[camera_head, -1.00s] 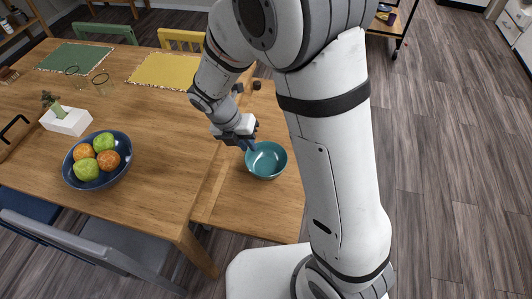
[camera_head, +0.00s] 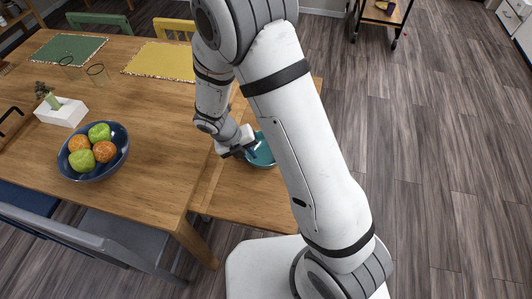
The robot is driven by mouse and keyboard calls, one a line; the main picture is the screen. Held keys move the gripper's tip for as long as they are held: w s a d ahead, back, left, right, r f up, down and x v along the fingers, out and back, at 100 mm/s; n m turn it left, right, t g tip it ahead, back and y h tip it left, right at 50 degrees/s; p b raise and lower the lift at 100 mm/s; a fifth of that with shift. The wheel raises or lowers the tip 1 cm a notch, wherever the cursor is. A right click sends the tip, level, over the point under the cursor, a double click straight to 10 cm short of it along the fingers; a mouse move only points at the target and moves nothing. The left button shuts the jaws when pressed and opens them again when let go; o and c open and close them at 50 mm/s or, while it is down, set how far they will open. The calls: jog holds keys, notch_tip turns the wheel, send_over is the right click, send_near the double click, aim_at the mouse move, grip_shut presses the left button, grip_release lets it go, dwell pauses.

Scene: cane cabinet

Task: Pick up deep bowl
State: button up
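The teal deep bowl (camera_head: 265,155) stands upright on the lower wooden side surface, right of the large table. My arm hides its right part. My gripper (camera_head: 248,153) is at the bowl's left rim, with its dark fingers overlapping the rim in the picture. The fingers are too small and too covered to tell whether they are apart or closed, or whether they touch the bowl.
A dark blue bowl (camera_head: 70,168) of oranges and green apples stands on the large wooden table (camera_head: 150,150). A white tissue box (camera_head: 62,112), glasses (camera_head: 97,75), and green and yellow placemats (camera_head: 160,62) lie beyond.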

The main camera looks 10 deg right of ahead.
grip_shut()
jog(key=shift+r, duration=0.1)
dwell(0.4)
